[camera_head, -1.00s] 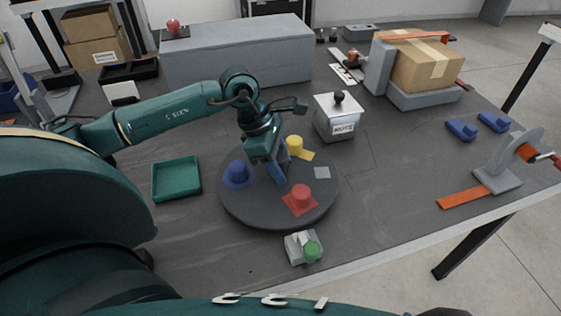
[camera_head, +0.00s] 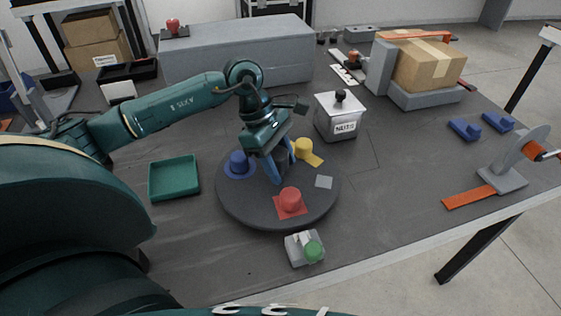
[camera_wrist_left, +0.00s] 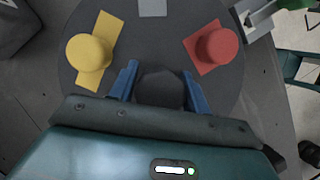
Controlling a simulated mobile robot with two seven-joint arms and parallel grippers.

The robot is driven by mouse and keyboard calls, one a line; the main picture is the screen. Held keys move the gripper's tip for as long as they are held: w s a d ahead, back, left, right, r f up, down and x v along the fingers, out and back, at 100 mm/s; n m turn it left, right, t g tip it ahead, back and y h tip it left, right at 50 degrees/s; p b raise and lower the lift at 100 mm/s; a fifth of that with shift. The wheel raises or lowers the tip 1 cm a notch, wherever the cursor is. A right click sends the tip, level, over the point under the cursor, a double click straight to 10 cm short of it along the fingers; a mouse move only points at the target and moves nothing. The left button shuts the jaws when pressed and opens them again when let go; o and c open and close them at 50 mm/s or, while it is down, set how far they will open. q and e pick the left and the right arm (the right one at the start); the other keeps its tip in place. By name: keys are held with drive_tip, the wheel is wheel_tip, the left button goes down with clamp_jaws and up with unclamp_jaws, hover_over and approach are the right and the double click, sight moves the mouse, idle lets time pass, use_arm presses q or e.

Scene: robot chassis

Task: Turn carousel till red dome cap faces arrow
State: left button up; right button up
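The carousel (camera_head: 240,205) is a dark round disc with a dark centre knob (camera_head: 282,160). It carries a red dome cap (camera_head: 290,199) on a red square at the front, a yellow cap (camera_head: 303,147) at the back right and a blue cap (camera_head: 238,163) at the back left. The pale arrow (camera_head: 300,240) seems to be on a small grey block at the front edge; the red cap sits slightly left of it. My left gripper (camera_head: 282,165) points down, its blue fingers on both sides of the knob; the left wrist view (camera_wrist_left: 160,90) shows them against it. My right gripper is out of view.
A green dome (camera_head: 313,250) is on the arrow block. A grey plate (camera_head: 323,182) lies on the carousel.

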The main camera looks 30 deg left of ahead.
use_arm(q)
drive_tip(key=o, duration=0.3)
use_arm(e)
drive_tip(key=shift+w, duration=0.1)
use_arm(q)
drive_tip(key=v, duration=1.3)
drive_tip(key=shift+a+r, duration=0.1)
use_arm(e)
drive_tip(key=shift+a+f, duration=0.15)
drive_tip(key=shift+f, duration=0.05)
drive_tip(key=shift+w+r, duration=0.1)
